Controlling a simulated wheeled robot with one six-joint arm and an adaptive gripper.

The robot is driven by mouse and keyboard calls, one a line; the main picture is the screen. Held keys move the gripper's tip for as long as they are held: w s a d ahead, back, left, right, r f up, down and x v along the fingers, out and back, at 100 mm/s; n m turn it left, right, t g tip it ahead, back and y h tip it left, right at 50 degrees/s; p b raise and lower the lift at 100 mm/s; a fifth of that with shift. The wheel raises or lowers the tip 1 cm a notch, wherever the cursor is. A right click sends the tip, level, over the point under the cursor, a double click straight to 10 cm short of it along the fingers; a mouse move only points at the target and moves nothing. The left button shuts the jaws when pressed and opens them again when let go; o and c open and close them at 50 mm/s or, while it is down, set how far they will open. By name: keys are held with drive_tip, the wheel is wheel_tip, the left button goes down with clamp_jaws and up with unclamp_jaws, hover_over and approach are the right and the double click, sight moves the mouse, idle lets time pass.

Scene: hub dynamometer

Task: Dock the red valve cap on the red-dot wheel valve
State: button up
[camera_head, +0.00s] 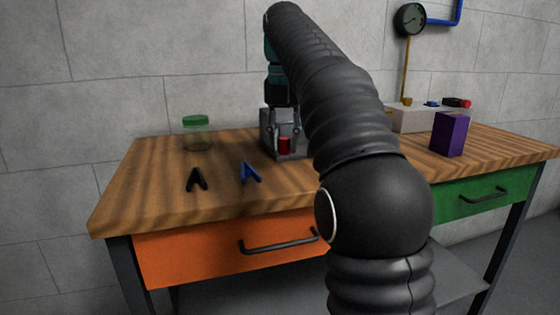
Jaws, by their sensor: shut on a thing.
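My gripper (285,137) points down over the middle of the workbench, partly hidden behind my black ribbed arm. It is shut on the red valve cap (285,146), which shows as a small red cylinder between the fingers. A grey metal block-like fixture (270,131) stands on the bench right at the gripper, seemingly behind it. I cannot tell whether the cap touches this fixture. No wheel valve or red dot can be made out in this view.
On the wooden bench (145,190) are a green-lidded jar (197,133), a black clip (197,180), a blue clip (250,172) and a purple box (449,133). A pale box (412,118) and a red-and-black item (457,102) sit at the back right.

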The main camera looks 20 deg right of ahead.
sight(279, 140)
drive_tip(key=shift+w+a+f, duration=0.3)
drive_tip(key=shift+w+f, duration=0.1)
drive_tip(key=shift+w, duration=0.3)
drive_tip(key=shift+f+b, duration=0.85)
drive_tip(key=shift+f, duration=1.2)
drive_tip(key=shift+f, duration=0.1)
drive_tip(key=o, duration=0.9)
drive_tip(key=shift+o, duration=0.2)
wheel_tip(279, 140, up, 8)
drive_tip(key=p, duration=0.3)
drive_tip(key=shift+f, duration=0.15)
